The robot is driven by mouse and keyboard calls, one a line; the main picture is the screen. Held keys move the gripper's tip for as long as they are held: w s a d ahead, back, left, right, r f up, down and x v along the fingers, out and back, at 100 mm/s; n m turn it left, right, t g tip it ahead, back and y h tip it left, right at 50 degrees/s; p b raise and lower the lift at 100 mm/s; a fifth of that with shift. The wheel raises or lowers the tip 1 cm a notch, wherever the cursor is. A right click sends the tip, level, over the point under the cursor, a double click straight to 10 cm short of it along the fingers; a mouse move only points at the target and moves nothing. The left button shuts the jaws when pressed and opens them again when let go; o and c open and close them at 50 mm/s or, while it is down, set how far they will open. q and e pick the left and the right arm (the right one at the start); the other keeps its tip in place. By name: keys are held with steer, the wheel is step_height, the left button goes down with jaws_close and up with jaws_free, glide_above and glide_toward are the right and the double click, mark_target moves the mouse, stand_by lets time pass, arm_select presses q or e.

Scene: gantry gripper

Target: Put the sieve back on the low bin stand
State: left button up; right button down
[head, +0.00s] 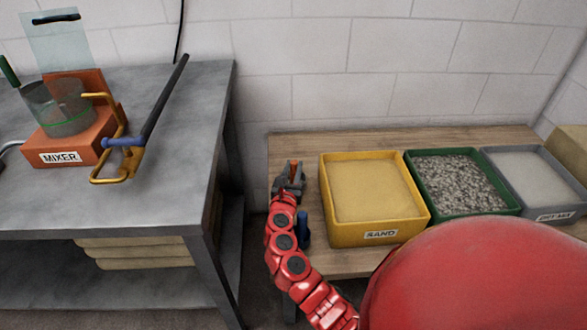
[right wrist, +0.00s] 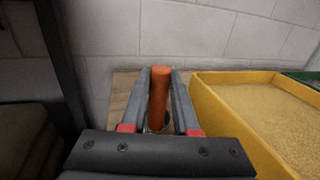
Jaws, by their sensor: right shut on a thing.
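My right gripper (head: 289,180) is at the left end of the low wooden bin stand (head: 330,142), left of the sand bin. In the right wrist view its two fingers (right wrist: 159,100) are closed around an upright orange-brown round handle (right wrist: 160,90). Only a small part of this handle (head: 291,168) shows in the head view. What the handle belongs to is mostly hidden behind the gripper, so I cannot tell whether it is the sieve or whether it touches the stand. No sieve mesh or rim shows clearly. My left gripper is not in view.
The yellow sand bin (head: 375,238) stands close right of my right gripper, with a green gravel bin (head: 468,218) and grey dry-mix bin (head: 545,215) beyond. The grey metal table (head: 190,170) at left carries the orange mixer (head: 85,145). A gap separates table and stand.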

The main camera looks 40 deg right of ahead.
steer(key=c, duration=0.7)
jaws_free()
steer(key=shift+o, duration=0.2)
steer(key=p+v, duration=0.1)
steer(key=v, duration=1.1)
